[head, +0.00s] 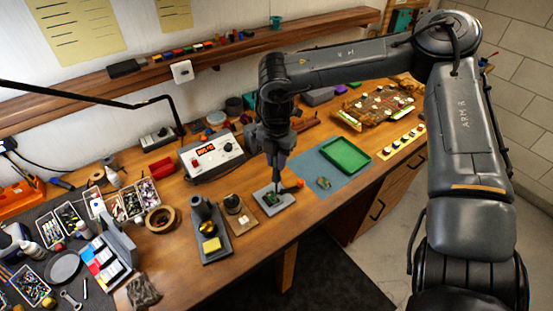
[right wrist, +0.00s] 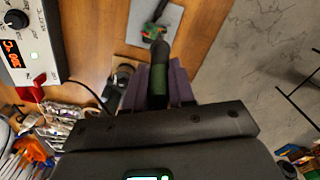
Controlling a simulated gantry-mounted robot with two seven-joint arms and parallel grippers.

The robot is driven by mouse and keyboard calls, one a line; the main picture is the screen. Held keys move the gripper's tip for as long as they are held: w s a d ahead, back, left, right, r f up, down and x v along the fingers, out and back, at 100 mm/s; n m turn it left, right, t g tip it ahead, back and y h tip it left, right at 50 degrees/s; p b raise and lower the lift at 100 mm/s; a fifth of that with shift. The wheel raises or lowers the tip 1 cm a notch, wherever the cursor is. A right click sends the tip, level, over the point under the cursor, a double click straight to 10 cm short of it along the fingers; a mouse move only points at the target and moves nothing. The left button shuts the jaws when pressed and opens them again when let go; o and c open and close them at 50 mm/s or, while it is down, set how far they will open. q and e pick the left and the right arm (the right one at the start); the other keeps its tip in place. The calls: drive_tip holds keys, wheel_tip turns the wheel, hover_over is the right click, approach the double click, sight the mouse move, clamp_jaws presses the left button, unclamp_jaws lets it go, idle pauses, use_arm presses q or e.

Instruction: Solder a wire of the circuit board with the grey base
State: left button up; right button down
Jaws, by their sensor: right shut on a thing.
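The grey base (head: 262,204) lies near the table's front edge with a small green circuit board (head: 272,199) on it. An orange-red piece (head: 293,186) shows at its right side. My right gripper (head: 278,165) is above the base, pointing down, shut on a dark handled tool that looks like the soldering iron. In the right wrist view the soldering iron (right wrist: 158,78) sits between the purple fingers (right wrist: 175,85), pointing towards the board (right wrist: 153,31) on the grey base (right wrist: 172,28). Whether the tip touches the board or a wire is hidden. My left gripper is not in view.
The soldering station (head: 212,157) with its red display stands behind left. An iron stand (head: 204,222) with a yellow sponge (head: 211,244) is left of the base. A green tray (head: 346,156) lies on the blue mat (head: 312,169) to the right.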

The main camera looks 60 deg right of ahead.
drive_tip(key=shift+f, duration=0.2)
drive_tip(key=shift+f+b, duration=0.35)
drive_tip(key=shift+b, duration=0.1)
idle(0.7)
idle(0.4)
idle(0.8)
idle(1.0)
idle(0.4)
